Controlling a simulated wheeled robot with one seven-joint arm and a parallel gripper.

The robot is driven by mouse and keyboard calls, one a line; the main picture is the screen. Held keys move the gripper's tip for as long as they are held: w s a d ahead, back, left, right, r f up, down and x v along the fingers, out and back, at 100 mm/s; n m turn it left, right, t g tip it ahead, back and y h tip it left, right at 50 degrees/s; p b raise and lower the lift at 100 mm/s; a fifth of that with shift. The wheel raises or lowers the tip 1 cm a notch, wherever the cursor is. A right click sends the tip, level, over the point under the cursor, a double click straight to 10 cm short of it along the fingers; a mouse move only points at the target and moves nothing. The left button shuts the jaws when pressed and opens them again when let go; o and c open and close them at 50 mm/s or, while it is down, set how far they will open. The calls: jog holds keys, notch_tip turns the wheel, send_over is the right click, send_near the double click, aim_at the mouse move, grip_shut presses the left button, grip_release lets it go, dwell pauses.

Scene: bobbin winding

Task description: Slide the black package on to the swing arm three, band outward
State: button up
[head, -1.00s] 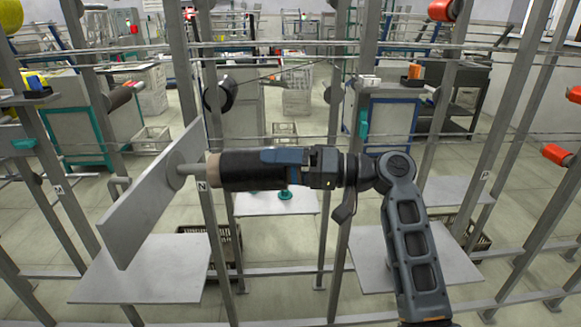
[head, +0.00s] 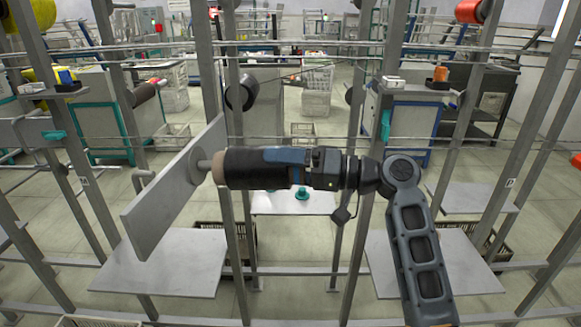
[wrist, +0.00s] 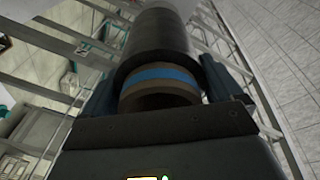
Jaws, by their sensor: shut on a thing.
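The black package (head: 252,169) lies about level in my gripper (head: 277,166), which is shut on its right-hand end. Its pale tube end (head: 217,168) points left at the pin (head: 204,165) of a swing arm, which stands out from a tilted grey plate (head: 165,200). The pin meets the tube end, and its tip is hidden, so how deep it sits I cannot tell. A bare length of pin shows between plate and tube. In the wrist view the blue band (wrist: 160,76) circles the tube end on my gripper's side, away from the plate. No number shows on this arm.
Grey upright posts (head: 237,230) and thin horizontal rails stand around and behind the package. A flat grey shelf (head: 165,270) lies below the plate, and another shelf (head: 440,255) lies at the right. A dark package (head: 241,93) hangs just behind.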

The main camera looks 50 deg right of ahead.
jog(key=shift+x, duration=1.6)
jog(key=shift+s+a, duration=0.1)
jog(key=shift+a, duration=0.05)
jog(key=shift+f+b, duration=0.55)
jog(key=o, duration=0.8)
jog(key=shift+o, duration=0.2)
jog(key=shift+s, duration=0.15)
jog(key=b+v, duration=0.1)
jog(key=v, duration=0.6)
jog(key=shift+s+d+b, duration=0.25)
jog(key=shift+b, duration=0.05)
